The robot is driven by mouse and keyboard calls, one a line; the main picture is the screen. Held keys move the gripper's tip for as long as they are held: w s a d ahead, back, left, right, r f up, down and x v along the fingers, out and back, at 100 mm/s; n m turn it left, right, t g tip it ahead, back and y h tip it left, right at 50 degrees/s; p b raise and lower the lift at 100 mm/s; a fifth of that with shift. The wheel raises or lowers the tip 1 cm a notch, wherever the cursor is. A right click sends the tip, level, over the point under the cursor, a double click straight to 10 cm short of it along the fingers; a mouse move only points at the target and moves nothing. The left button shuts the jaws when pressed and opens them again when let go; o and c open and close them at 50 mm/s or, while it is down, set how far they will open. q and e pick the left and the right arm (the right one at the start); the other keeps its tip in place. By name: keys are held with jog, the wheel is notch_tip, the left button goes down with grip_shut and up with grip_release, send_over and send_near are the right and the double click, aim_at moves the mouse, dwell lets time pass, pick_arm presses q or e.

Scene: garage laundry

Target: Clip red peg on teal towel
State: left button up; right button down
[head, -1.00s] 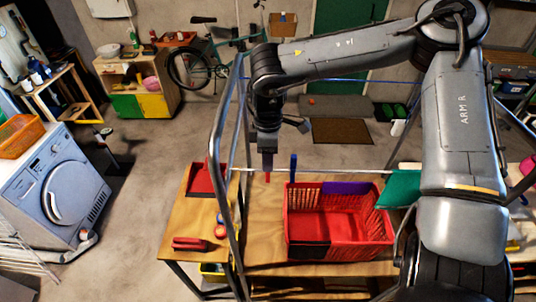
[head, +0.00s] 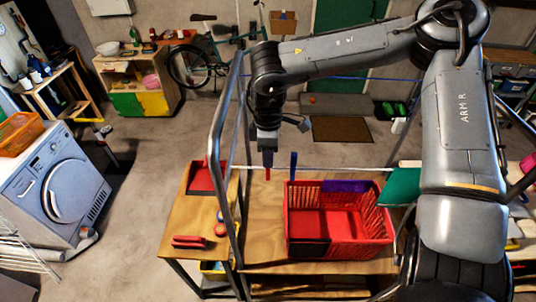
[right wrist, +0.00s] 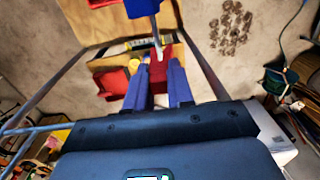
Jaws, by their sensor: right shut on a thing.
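My right gripper (head: 268,160) is shut on a red peg (head: 268,174), which points down from its fingertips. In the head view the peg is close to the white line; I cannot tell whether they touch. The right wrist view shows the red peg (right wrist: 159,66) between the blue fingers. The teal towel (head: 401,187) hangs on the line well to the right of the gripper. My right arm hides part of the towel. My left gripper is not in view.
A blue peg (head: 293,165) stands on the line between gripper and towel. A red basket (head: 340,250) sits on the wooden table below, with a purple cloth (head: 346,186) at its back. A metal frame post (head: 215,140) rises left of the gripper.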

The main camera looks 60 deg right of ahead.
jog(key=shift+r+p, duration=0.8)
jog(key=shift+r, duration=0.55)
jog(key=shift+r+p, duration=0.9)
jog(key=shift+r, duration=0.45)
jog(key=shift+n, duration=0.4)
